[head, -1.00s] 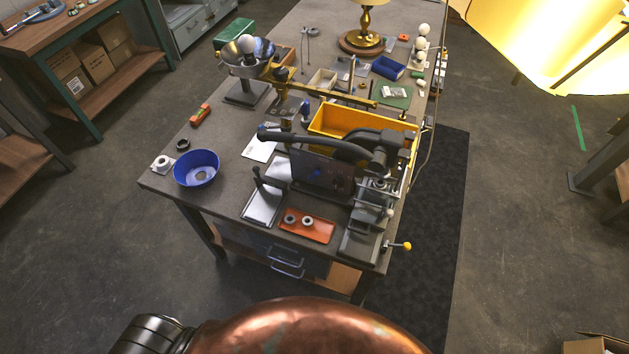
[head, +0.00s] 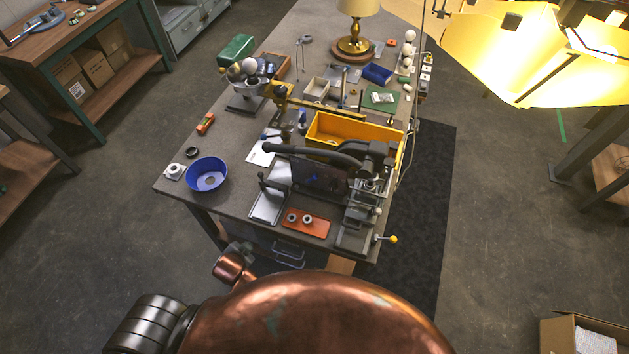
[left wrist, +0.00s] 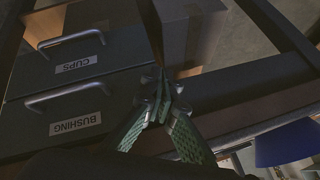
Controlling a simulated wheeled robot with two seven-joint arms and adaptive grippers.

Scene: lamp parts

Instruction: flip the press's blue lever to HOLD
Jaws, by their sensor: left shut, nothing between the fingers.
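The grey press (head: 366,190) stands at the near right of the workbench in the head view, with a long dark handle (head: 310,150) reaching left. I cannot clearly make out its blue lever; a small blue part (head: 302,117) shows behind the handle, but I cannot tell whether it belongs to the press. My left gripper (left wrist: 165,98) has green ridged fingers, shut and empty, in front of the bench drawers and below the top's edge. It is well apart from the press. My right gripper is not in view.
The blue bowl (head: 207,174) is near the bench's left corner and shows in the left wrist view (left wrist: 285,145). An orange tray (head: 306,222) with two rings lies before the press, a yellow bin (head: 350,128) behind. Drawers (left wrist: 75,85) read CUPS and BUSHING.

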